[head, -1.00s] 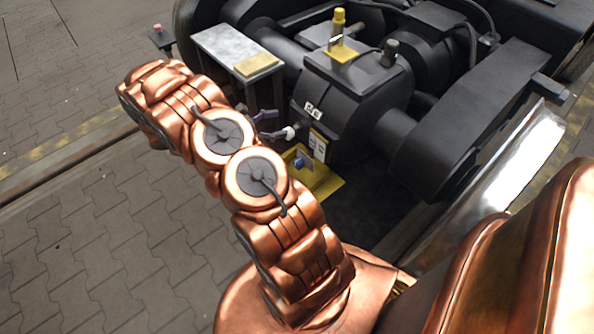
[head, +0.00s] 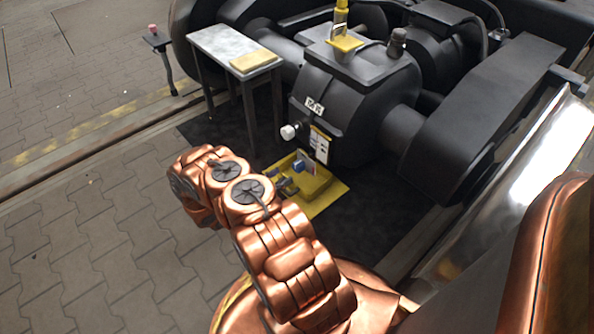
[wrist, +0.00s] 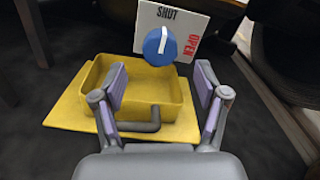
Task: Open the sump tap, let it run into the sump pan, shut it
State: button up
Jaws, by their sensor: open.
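The sump tap shows in the wrist view as a round blue knob (wrist: 160,46) with a white pointer bar. The bar stands nearly upright, towards the word SHUT on the white plate (wrist: 200,22); OPEN is in red at the right. The yellow sump pan (wrist: 88,80) lies below the tap, with a grey handle at its near side. In the head view the blue knob (head: 304,166) is small above the pan (head: 330,190). My gripper (wrist: 160,72) is open and empty, its fingers apart over the pan, short of the knob. It also shows in the head view (head: 286,184).
A white round knob (head: 288,132) sticks out of the black housing (head: 355,100) above the pan. A grey-topped table (head: 215,45) with a yellow pad (head: 253,60) stands at the left. A red-topped post (head: 155,35) is farther left. Paving at the lower left is free.

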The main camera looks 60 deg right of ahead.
aim_at(295, 168)
jog(key=shift+b+x, duration=1.4)
jog(key=shift+x, duration=2.45)
jog(key=shift+c, duration=0.2)
jog(key=c, duration=1.1)
jog(key=shift+s, duration=0.1)
